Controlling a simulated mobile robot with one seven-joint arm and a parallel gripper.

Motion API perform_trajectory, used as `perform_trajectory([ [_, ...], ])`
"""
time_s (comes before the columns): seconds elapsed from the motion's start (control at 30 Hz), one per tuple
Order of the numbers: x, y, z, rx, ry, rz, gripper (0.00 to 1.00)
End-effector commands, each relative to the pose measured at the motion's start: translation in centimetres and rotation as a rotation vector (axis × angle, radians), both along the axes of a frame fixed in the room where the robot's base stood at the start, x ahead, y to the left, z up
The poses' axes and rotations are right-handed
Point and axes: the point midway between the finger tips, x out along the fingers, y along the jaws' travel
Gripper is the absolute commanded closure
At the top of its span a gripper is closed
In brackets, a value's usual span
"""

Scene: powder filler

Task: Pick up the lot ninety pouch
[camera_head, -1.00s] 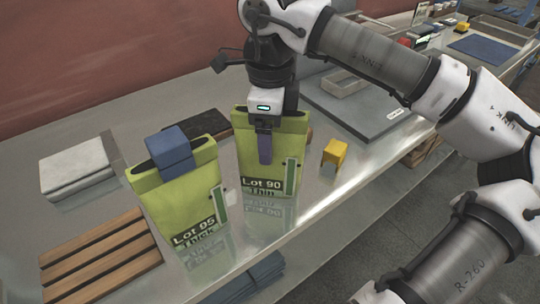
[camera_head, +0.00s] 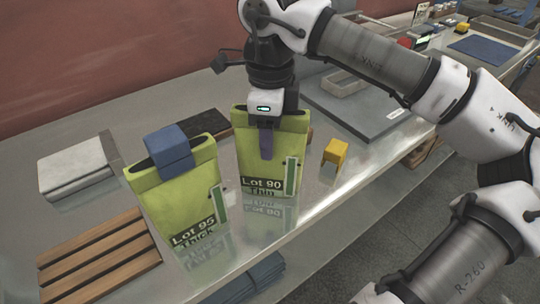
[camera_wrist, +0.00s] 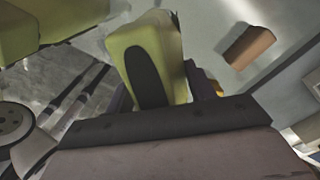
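The lot ninety pouch (camera_head: 259,164) is lime green, labelled "Lot 90 Thin", and stands upright on the shiny table. In the wrist view its top with a dark oval patch (camera_wrist: 158,60) shows between my fingers. My gripper (camera_head: 266,132) is above it, pointing down. One purple finger lies over the pouch's front face; the other is hidden behind it in the head view. In the wrist view the fingers are close on both sides of the pouch. Whether they press on it I cannot tell. I see no clear lift off the table.
The "Lot 95 Thick" pouch (camera_head: 185,205) with a blue block (camera_head: 168,149) on top stands to the left. A yellow block (camera_head: 335,152) is to the right. A wooden slatted rack (camera_head: 100,256) lies front left, a grey pad (camera_head: 75,167) behind it. A flat grey plate (camera_head: 365,113) lies behind right.

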Motion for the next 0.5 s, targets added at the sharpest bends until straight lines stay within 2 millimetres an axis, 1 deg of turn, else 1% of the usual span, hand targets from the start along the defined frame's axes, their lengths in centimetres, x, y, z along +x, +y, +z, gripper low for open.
perform_trajectory([
  [0.03, 0.0, 0.0, 0.0, 0.0, 0.0, 0.0, 0.54],
  [0.07, 0.0, 0.0, 0.0, 0.0, 0.0, 0.0, 0.58],
  [0.37, 0.0, 0.0, 0.02, 0.0, 0.0, 0.0, 0.97],
  [0.4, 0.0, 0.0, 0.02, 0.0, 0.0, 0.0, 0.99],
  [0.5, 0.0, 0.0, 0.02, 0.0, 0.0, 0.0, 1.0],
])
